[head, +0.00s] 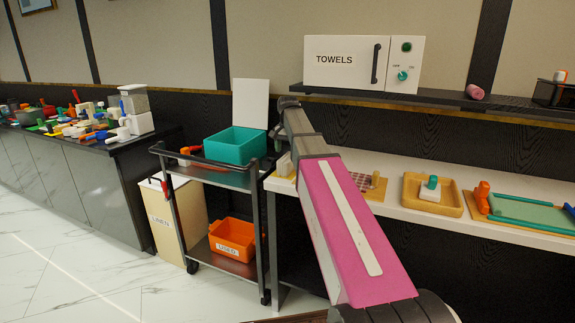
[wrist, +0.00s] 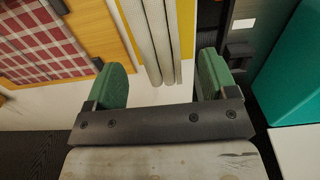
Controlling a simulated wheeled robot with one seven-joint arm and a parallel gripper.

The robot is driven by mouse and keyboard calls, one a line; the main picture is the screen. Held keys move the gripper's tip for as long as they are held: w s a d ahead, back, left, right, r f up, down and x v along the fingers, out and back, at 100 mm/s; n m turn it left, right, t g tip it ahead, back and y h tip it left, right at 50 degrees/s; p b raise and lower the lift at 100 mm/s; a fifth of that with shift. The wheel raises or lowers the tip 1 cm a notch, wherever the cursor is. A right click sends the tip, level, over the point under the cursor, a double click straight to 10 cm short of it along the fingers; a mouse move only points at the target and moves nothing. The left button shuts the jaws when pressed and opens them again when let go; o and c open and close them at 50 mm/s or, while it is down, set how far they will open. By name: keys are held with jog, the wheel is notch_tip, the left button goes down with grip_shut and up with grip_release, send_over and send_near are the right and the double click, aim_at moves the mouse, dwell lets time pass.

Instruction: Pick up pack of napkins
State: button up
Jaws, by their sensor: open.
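In the wrist view, my gripper (wrist: 162,76) is open, with its green finger pads wide apart. A pale grey-white pair of long upright slabs, likely the pack of napkins (wrist: 158,40), shows in the gap between the fingers. It stands on a yellow wooden base, and I see no finger touching it. In the head view, a small pale object, likely the same pack (head: 285,163), shows at the left end of the white counter, partly behind my arm.
A red checked cloth on a wooden board (wrist: 45,45) lies left of my gripper. A teal bin (wrist: 292,75) is close on the right; it stands on the dark cart (head: 215,178) in the head view. A wooden tray (head: 432,194) sits farther right on the counter.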

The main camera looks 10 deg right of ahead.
aim_at(288, 164)
jog(key=shift+s+a+f, duration=0.1)
jog(key=shift+s+f, duration=0.05)
jog(key=shift+f, duration=1.65)
jog(key=shift+s+a+f, duration=0.1)
jog(key=shift+s+f, duration=0.05)
jog(key=shift+f, duration=1.6)
jog(key=c, duration=1)
